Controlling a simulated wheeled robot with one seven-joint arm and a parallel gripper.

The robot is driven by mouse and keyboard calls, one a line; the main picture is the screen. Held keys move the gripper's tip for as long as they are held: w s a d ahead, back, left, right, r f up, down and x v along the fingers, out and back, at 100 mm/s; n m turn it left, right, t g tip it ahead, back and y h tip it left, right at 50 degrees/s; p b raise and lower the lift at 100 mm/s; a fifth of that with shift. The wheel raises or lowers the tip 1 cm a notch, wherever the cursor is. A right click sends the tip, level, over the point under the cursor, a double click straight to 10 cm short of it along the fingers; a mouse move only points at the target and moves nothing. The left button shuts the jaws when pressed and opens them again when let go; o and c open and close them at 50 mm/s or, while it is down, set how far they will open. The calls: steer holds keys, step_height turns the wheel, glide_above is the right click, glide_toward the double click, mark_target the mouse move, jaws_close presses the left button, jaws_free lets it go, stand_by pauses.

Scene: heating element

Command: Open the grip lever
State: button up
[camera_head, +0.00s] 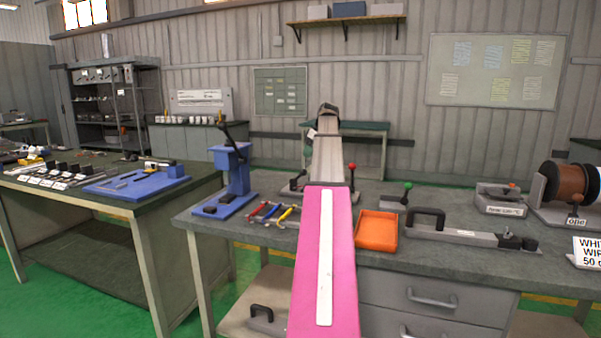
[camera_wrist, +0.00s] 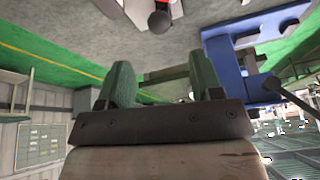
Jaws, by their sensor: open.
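A lever with a red ball knob (camera_head: 351,167) stands upright on the workbench just right of my arm; my arm hides part of its base. Another lever with a green ball knob (camera_head: 407,186) stands farther right on a small grey base. I cannot tell which of these is the grip lever. In the wrist view, my gripper (camera_wrist: 162,80) is open and empty, its two green fingers apart. A dark ball knob (camera_wrist: 159,21) shows beyond the fingertips, apart from them. In the head view my gripper is not clearly visible.
A blue press (camera_head: 232,168) with a black lever stands left on the bench; its blue frame also shows in the wrist view (camera_wrist: 230,55). Colored-handled tools (camera_head: 272,211), an orange tray (camera_head: 376,231) and a black-handled fixture (camera_head: 455,233) lie near the front edge. Wire spools (camera_head: 570,184) stand right.

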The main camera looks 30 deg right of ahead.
mark_target(303, 172)
steer(key=x, duration=1)
steer(key=shift+w+f, duration=0.1)
steer(key=shift+f, duration=0.2)
jaws_close()
